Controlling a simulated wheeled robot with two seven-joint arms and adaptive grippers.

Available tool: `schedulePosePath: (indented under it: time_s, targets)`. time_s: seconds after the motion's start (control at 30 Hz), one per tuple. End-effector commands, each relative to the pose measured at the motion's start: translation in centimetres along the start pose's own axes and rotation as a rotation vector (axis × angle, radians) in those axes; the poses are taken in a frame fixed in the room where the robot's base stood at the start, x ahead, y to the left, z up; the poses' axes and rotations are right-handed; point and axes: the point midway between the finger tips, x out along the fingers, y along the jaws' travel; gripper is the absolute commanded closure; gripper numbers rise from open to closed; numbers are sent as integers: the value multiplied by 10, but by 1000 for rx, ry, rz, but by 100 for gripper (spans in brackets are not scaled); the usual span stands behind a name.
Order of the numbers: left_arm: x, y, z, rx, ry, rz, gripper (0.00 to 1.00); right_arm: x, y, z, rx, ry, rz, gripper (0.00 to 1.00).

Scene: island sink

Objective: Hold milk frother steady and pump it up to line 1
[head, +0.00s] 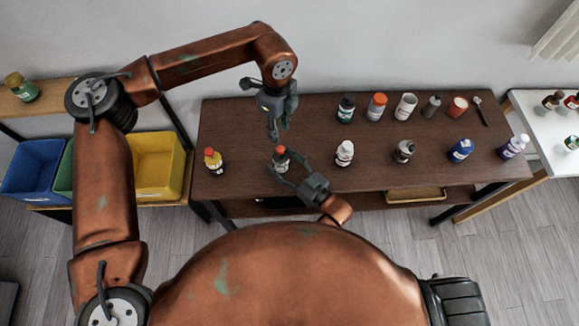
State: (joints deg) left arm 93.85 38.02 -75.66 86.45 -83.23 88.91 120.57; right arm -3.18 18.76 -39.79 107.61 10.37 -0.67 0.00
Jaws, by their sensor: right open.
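A small dark and white container with a red-orange top (280,152) stands upright near the front of the brown table; I cannot make out a pump line on it, and I cannot tell for certain that it is the milk frother. My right gripper (284,166) is open, with its fingers on either side of this container; whether they touch it is unclear. My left gripper (276,130) points down just above and behind the same container. Its fingers look close together, but their opening is too small to judge.
Blue (35,172) and yellow (158,165) bins stand left. A white table (535,110) is at right.

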Motion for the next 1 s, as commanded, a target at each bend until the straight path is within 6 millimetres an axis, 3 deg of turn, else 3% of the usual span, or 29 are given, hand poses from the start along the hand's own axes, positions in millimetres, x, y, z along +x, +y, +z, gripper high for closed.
schedulePosePath:
  time_s: [0.4, 1.0]
  targets:
    - [0, 0, 0, 0, 0, 0, 71, 8, 0, 0, -1, -1, 0, 40]
    - [0, 0, 0, 0, 0, 0, 71, 7, 0, 0, 0, -1, 0, 81]
